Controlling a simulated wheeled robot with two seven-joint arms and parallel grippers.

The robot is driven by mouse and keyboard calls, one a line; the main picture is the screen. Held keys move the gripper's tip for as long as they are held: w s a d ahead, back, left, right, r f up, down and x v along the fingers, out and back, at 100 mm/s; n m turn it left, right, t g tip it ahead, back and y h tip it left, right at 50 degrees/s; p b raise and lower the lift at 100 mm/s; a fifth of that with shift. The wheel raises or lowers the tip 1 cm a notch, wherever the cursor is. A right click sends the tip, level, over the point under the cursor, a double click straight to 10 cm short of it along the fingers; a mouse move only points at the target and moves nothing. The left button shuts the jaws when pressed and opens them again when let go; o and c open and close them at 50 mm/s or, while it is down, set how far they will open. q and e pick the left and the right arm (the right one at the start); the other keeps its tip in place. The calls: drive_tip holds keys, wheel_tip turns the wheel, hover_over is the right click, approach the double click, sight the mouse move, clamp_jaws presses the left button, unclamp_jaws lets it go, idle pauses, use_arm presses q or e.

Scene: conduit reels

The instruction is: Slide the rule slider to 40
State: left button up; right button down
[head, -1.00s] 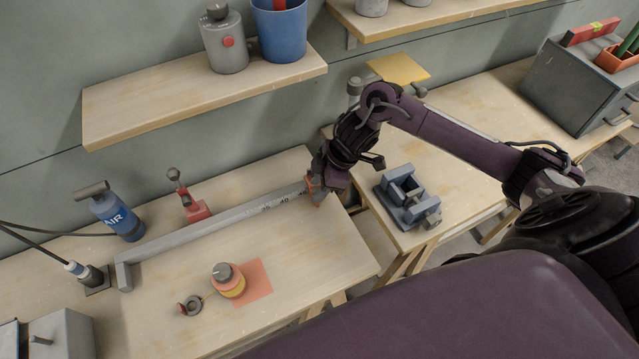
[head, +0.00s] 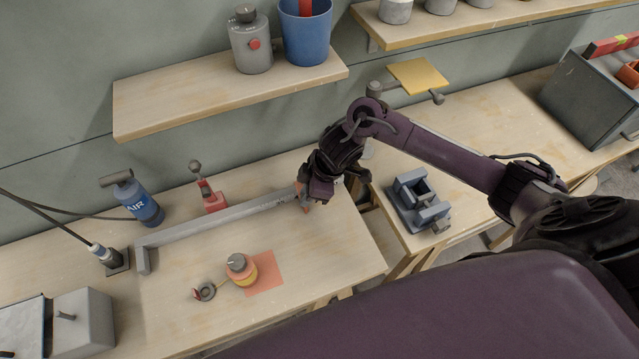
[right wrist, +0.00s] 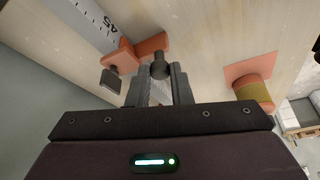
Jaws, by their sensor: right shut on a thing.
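The long grey rule (head: 215,221) lies along the table, with a raised block at its left end. The orange slider (head: 305,204) is on the right part of the rule, mostly covered by my right gripper (head: 303,194). In the right wrist view, the slider (right wrist: 152,44) has a dark knob between the fingers of my gripper (right wrist: 160,78), which is shut on it. The rule (right wrist: 88,18) shows a 45 mark beside the slider there. The 40 mark is not readable now. My left gripper is not in view.
An orange-yellow reel (head: 241,269) sits in front on an orange mat (head: 268,277). A grey vise-like block (head: 418,203) is on the right table. A shelf (head: 215,103) hangs above.

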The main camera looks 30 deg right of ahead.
drive_tip(key=c, duration=1.3)
unclamp_jaws()
drive_tip(key=shift+d+r, duration=0.1)
drive_tip(key=v, duration=0.7)
drive_tip(key=shift+r, duration=0.35)
drive_tip(key=shift+s+d+f, duration=0.1)
